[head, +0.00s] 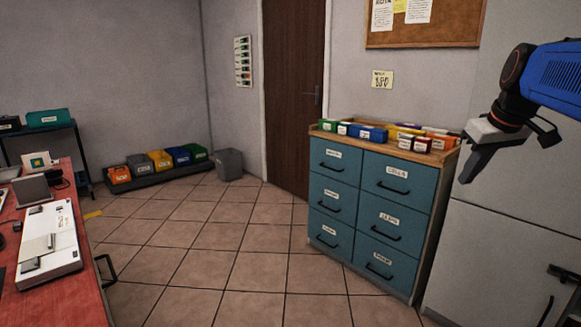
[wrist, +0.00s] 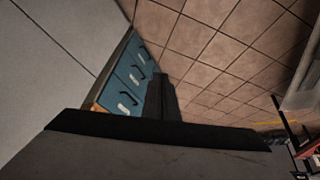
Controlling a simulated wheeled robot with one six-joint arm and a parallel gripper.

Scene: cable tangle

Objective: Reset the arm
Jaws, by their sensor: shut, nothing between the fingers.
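My gripper (head: 470,174) is at the upper right of the head view, in front of the pale wall panel and to the right of the blue drawer cabinet. Its fingers are together, point down and to the left, and hold nothing. In the wrist view the dark closed fingers (wrist: 162,92) stand out at the middle, with floor and cabinet beyond. My blue and black arm comes in from the right edge of the head view. No cable shows in either view.
The drawer cabinet (head: 375,215) carries several small coloured bins. A red workbench (head: 90,290) stands at the left with a white device (head: 62,255). A grey waste bin (head: 229,164) and a row of bins are by the back wall. The tiled floor (head: 215,255) between is clear.

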